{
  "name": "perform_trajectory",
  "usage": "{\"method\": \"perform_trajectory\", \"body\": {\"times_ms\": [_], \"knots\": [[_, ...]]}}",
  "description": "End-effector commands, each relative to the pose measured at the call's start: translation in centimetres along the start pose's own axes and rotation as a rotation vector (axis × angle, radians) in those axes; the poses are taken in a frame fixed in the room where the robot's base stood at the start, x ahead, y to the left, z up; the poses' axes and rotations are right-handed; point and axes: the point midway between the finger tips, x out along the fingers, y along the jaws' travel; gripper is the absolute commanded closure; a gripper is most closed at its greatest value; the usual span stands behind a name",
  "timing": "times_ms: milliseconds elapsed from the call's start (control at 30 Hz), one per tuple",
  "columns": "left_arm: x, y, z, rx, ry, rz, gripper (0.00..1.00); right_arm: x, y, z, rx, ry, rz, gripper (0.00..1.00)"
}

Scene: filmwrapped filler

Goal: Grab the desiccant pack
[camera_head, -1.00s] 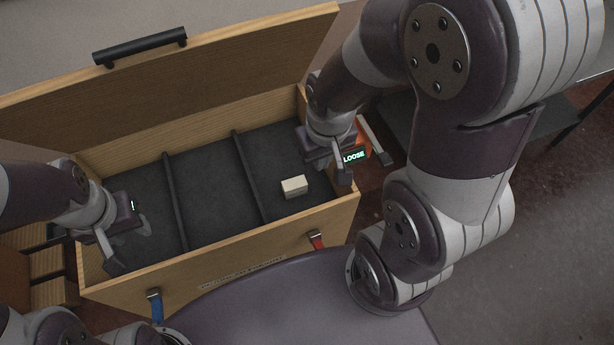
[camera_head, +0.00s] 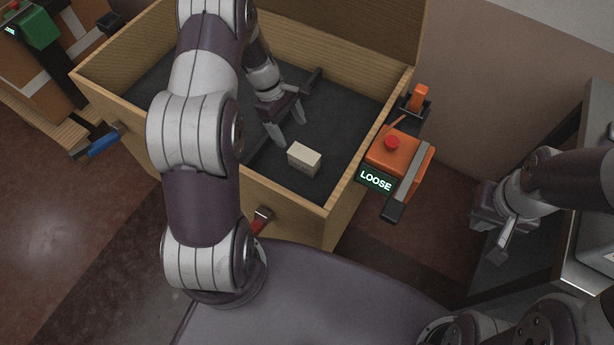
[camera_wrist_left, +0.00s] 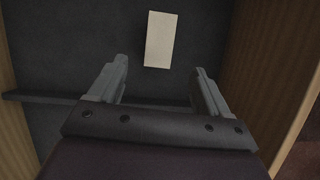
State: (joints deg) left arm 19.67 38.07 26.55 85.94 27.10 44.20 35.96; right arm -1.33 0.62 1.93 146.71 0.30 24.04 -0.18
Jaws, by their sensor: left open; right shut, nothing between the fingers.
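The desiccant pack, a small cream block (camera_head: 304,159), lies on the dark floor of the wooden crate (camera_head: 343,225), in its right-hand compartment. It also shows in the left wrist view as a pale rectangle (camera_wrist_left: 161,39). My left gripper (camera_head: 289,133) is open and empty inside the crate, just behind and left of the block. In the left wrist view the block lies ahead of the gap between the two fingers, not between them. My right gripper (camera_head: 499,250) is shut and empty, away from the crate at the far right.
A dark divider (camera_wrist_left: 60,98) crosses under my left fingers. The crate's lid (camera_head: 365,25) stands open behind. An orange device with a red button (camera_head: 392,143) and a "LOOSE" display (camera_head: 376,180) stands against the crate's right side. A red latch (camera_head: 262,220) is on the front wall.

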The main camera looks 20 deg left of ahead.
Motion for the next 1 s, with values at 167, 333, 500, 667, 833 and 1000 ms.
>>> {"method": "perform_trajectory", "body": {"times_ms": [167,333,500,667,833,1000], "knots": [[4.0,0.2,-0.9,-0.052,-0.02,0.005,0.22,1.2,0.0,0.1,0.0,0.002,0.0,1.0],[7.5,0.2,-0.7,-0.048,-0.017,0.006,0.22,1.7,0.0,0.1,0.0,0.002,0.0,1.0],[9.4,0.2,-0.5,-0.046,-0.016,0.007,0.22,2.0,0.0,0.2,0.0,0.001,0.0,1.0],[12.5,0.0,0.1,-0.045,-0.015,0.006,0.22,2.6,0.0,0.3,0.0,0.001,0.0,1.0],[13.7,0.1,0.1,-0.044,-0.015,0.008,0.22,2.7,0.0,0.3,0.0,0.001,0.0,1.0],[13.7,0.1,0.1,-0.044,-0.014,0.009,0.26,2.6,0.0,0.3,0.0,0.001,0.0,1.0]]}}
